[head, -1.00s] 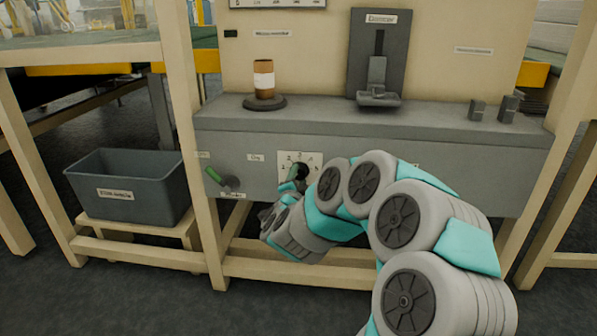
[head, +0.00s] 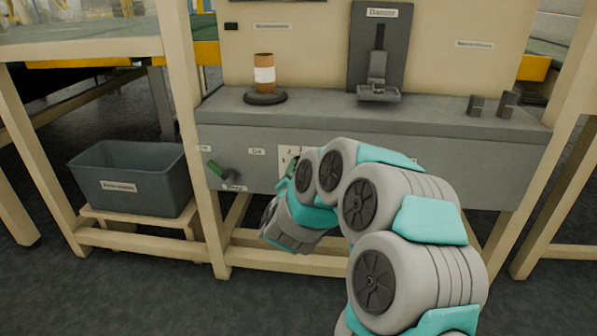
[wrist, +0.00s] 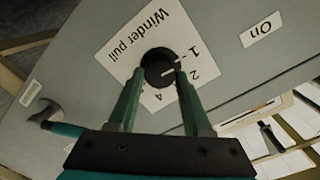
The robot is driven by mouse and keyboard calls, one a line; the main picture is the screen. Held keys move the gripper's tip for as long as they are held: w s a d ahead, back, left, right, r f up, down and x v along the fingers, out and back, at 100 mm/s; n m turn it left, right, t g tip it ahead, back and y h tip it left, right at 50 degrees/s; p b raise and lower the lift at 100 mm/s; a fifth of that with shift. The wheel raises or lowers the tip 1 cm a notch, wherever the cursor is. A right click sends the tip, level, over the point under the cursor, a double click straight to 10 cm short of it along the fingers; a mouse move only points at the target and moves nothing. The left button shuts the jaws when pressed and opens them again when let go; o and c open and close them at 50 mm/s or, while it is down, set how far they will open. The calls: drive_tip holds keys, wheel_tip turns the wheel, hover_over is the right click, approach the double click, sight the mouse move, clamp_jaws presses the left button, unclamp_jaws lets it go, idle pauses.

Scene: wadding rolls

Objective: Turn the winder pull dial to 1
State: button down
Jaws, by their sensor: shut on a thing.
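The winder pull dial (wrist: 158,66) is a round black knob on a white label plate (wrist: 130,50) marked "Winder pull", with 1, 2 and 4 readable. A pale line shows on the knob's face on the side of the 1 and 2; which number it meets I cannot tell. My gripper (wrist: 160,75) has its two green fingers on either side of the knob, shut on it. In the head view my arm hides the dial and most of the gripper, and only part of the plate (head: 286,154) shows.
A green-handled lever (head: 217,170) sits left of the plate, near an "On" label (wrist: 262,30). A brown roll (head: 264,69) stands on the ledge above, left of the dancer (head: 378,75). A grey bin (head: 128,178) stands at the left.

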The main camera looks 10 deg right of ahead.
drive_tip(key=shift+f, duration=0.1)
drive_tip(key=shift+c, duration=1.6)
unclamp_jaws()
drive_tip(key=v, duration=0.8)
